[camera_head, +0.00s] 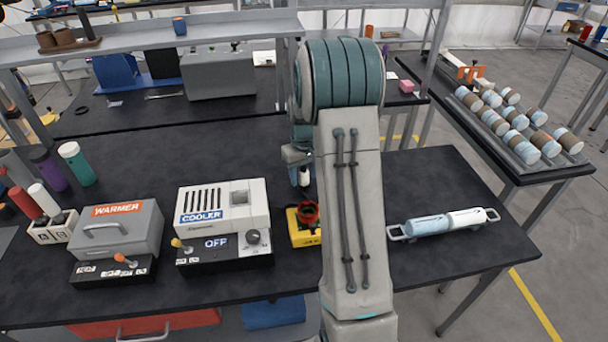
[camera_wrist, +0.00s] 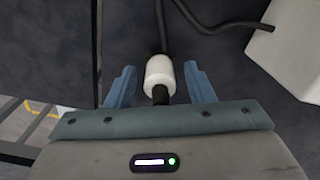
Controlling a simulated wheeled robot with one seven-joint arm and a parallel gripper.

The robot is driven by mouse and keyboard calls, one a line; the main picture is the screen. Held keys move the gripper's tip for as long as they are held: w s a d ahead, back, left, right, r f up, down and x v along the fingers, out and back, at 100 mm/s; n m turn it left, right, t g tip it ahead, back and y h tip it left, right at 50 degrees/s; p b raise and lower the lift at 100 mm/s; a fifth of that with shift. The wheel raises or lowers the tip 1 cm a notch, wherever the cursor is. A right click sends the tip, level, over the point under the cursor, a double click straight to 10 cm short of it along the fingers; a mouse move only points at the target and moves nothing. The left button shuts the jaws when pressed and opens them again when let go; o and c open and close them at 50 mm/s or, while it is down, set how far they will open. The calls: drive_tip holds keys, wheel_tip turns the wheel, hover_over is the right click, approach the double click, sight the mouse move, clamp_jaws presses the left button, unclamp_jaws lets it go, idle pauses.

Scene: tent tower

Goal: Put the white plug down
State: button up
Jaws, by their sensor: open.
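The white plug (camera_wrist: 160,72) lies between the two blue fingers of my gripper (camera_wrist: 160,80) in the wrist view. A gap shows on each side of it, so the fingers are open and not touching it. Its black end points toward the palm, and a dark cable (camera_wrist: 162,25) runs from its other end. In the head view, a small white piece (camera_head: 304,177), seemingly the plug, shows just left of my arm over the dark table (camera_head: 440,180). My arm hides most of the gripper there. Whether the plug rests on the tabletop is hard to tell.
A yellow box with a red round top (camera_head: 306,226) stands left of my arm. The white cooler (camera_head: 222,215), its display reading OFF, and the grey warmer (camera_head: 117,235) stand farther left. Table space behind the cooler is clear.

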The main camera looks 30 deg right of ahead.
wheel_tip(320, 180, up, 12)
drive_tip(key=shift+f+b, duration=0.25)
drive_tip(key=shift+b, duration=0.25)
drive_tip(key=s+a+r+t, duration=0.1)
drive_tip(key=s+a, duration=0.7)
drive_tip(key=s, duration=0.5)
drive_tip(key=s+a+r+t, duration=0.1)
drive_tip(key=s+a+t, duration=0.1)
drive_tip(key=s+a, duration=0.5)
drive_tip(key=s, duration=0.6)
drive_tip(key=shift+a+r, duration=0.4)
